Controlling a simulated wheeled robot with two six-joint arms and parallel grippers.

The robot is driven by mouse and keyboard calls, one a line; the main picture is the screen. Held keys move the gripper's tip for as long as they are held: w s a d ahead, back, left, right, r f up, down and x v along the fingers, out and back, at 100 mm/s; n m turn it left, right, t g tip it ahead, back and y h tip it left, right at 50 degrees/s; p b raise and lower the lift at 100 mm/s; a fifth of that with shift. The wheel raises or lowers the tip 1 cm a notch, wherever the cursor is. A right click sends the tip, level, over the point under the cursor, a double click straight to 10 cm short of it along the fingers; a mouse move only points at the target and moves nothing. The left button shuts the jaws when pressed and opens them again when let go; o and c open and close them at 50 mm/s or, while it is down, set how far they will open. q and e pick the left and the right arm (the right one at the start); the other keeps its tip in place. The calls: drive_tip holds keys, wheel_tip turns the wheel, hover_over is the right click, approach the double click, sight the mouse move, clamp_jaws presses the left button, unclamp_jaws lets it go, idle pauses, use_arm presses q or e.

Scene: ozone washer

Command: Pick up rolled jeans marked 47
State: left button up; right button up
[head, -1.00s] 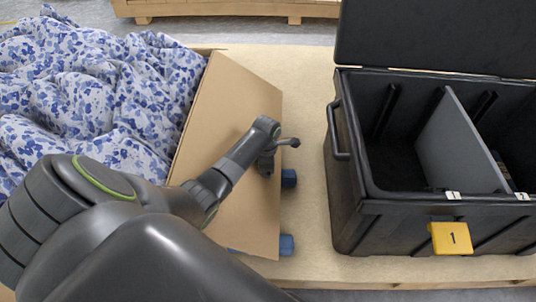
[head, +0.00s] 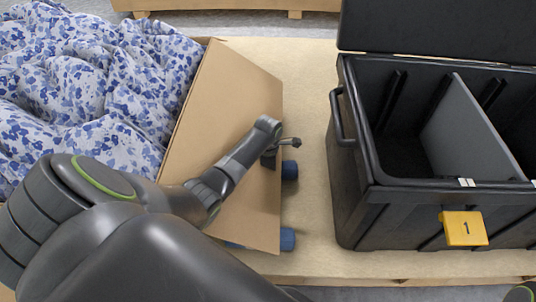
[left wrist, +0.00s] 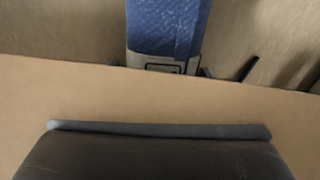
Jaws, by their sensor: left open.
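Two blue rolls, apparently rolled denim, stick out past the cardboard flap in the head view: an upper roll (head: 289,170) and a lower roll (head: 287,239). The rest of each is hidden under the flap. No number 47 is readable on either. My left gripper (head: 287,146) reaches over the flap's right edge, just above the upper roll. In the left wrist view one blue roll (left wrist: 168,28) with a pale label end (left wrist: 160,68) shows beyond the cardboard edge. The left gripper is open and holds nothing.
The cardboard flap (head: 235,120) lies under my left forearm. Blue-flowered white fabric (head: 90,90) fills the box at left. A black divided crate (head: 360,215) with a raised lid and yellow tag 1 (head: 464,228) stands at right. Bare tan board (head: 308,100) lies between.

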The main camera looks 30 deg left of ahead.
use_arm(q)
drive_tip(key=shift+c, duration=0.3)
drive_tip(key=c, duration=1.2)
drive_tip(key=shift+c, duration=0.2)
drive_tip(key=shift+r, duration=0.2)
